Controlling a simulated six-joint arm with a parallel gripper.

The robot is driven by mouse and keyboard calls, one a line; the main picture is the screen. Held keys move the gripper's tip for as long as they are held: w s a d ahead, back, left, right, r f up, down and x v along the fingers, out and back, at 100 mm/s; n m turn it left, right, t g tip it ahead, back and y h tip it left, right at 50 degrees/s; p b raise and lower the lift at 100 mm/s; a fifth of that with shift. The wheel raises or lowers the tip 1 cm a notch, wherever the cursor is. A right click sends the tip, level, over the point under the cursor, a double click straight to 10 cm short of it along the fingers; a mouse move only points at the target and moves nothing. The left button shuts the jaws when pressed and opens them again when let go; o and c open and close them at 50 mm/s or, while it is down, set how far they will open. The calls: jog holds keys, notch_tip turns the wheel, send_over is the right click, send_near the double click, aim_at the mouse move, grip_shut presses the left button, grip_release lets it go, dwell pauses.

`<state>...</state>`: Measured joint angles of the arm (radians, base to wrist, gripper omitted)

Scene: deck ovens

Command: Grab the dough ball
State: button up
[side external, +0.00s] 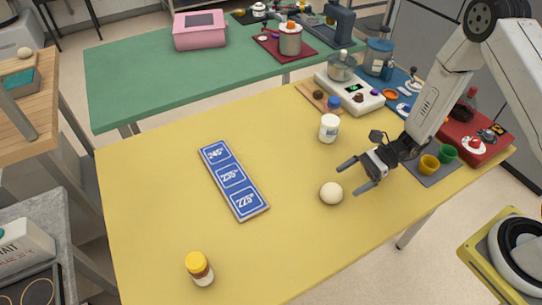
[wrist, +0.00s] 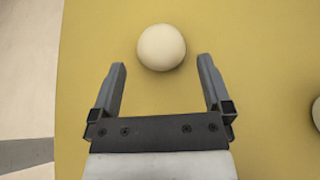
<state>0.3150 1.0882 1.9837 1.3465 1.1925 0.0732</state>
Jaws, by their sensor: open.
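The dough ball (side external: 331,193) is a cream-coloured sphere on the yellow table (side external: 150,215). It also shows in the wrist view (wrist: 161,47), just beyond the fingertips and roughly centred between them. My gripper (side external: 352,176) is open and empty, with its two fingers apart, beside the ball in the side view. In the wrist view my gripper (wrist: 161,68) shows both fingers, and neither appears to touch the ball. A blue board (side external: 233,180) with three temperature labels lies left of the ball.
Green and yellow cups (side external: 430,164) sit on a grey mat at right. A scale (side external: 350,95) is farther back. Table around the ball is clear.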

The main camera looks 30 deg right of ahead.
aim_at(336, 187)
jog(key=shift+a+f, duration=0.1)
jog(key=shift+f, duration=0.3)
jog(key=shift+x, duration=2.35)
jog(key=c, duration=1.1)
jog(key=shift+o, duration=0.2)
jog(key=shift+r, duration=0.2)
